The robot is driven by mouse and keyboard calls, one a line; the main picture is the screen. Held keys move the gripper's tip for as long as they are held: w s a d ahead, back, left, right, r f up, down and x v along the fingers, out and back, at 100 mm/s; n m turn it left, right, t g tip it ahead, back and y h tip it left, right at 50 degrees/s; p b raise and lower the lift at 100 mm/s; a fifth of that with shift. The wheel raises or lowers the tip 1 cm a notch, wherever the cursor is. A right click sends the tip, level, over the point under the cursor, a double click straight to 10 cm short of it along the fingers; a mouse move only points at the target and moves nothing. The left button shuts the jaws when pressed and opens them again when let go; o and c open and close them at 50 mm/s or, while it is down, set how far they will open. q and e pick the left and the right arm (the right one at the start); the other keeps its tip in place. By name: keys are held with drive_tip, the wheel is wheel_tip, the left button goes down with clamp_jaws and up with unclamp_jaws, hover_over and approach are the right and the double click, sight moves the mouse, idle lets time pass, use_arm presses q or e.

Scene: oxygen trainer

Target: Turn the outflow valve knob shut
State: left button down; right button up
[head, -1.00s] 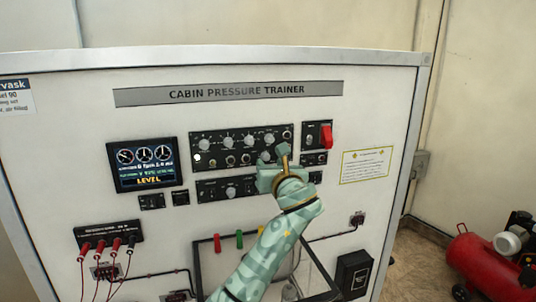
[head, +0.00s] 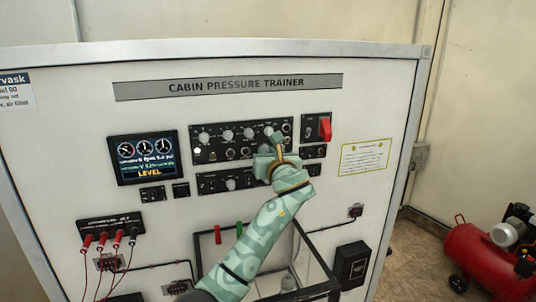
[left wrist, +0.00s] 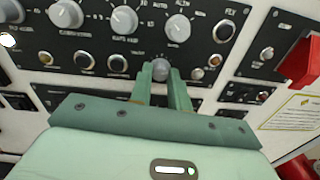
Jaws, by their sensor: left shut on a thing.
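My left gripper (head: 277,141) reaches up from below to the black control panel (head: 216,157). In the left wrist view its two fingers (left wrist: 161,78) are shut on a small round grey knob (left wrist: 160,68), one finger on each side. This knob is in the lower row of the panel, below the larger white-grey dials. I cannot read its label, so I cannot confirm that it is the outflow valve knob. The gripper hides it in the head view. My right gripper is not in view.
Larger dials (left wrist: 124,19) sit close above the fingers. A red switch lever (head: 325,129) sticks out to the right; it also shows in the wrist view (left wrist: 299,62). A screen (head: 143,157) is at left. Red and black cables hang lower left. A red compressor (head: 476,255) stands at far right.

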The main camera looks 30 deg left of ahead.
use_arm(q)
drive_tip(key=shift+n, duration=0.3)
drive_tip(key=shift+w+d+f+m+g+b, duration=0.15)
drive_tip(key=shift+m+b, duration=2.55)
drive_tip(key=shift+m, duration=2.8)
drive_tip(key=shift+s+a+f+m+g+b, duration=0.1)
drive_tip(key=shift+m+b, duration=2.65)
drive_tip(key=shift+m, duration=2.75)
drive_tip(key=shift+w+d+f+m+g+b, duration=0.15)
drive_tip(key=shift+m+b, duration=2.55)
drive_tip(key=shift+m, duration=2.8)
drive_tip(key=shift+s+r, duration=0.1)
